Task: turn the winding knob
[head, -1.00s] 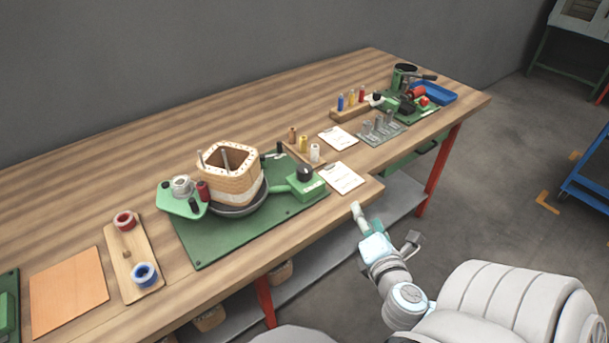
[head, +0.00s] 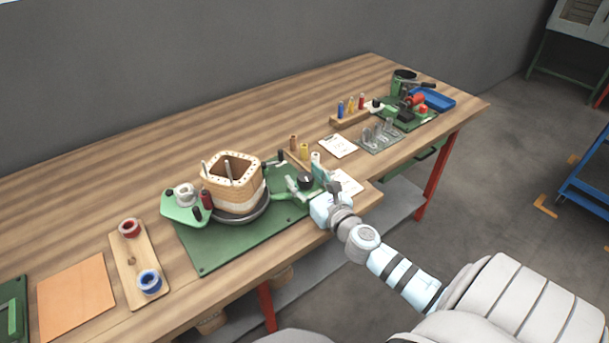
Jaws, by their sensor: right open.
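The winding machine stands on a green base plate (head: 215,258) on the wooden bench, with a square wooden coil former (head: 222,190) on its round dark turntable. The black winding knob (head: 305,181) sits on a green housing at the right end of the plate. My right gripper (head: 308,185) is open at the knob, with its fingers close around or beside it. I cannot tell whether they touch it. The gripper partly hides the green housing and the paper behind it. My left gripper is not in view.
A wooden board with a red spool (head: 129,228) and a blue spool (head: 149,281) lies left of the machine. A clipboard (head: 339,146) and a second green station (head: 408,112) are farther right.

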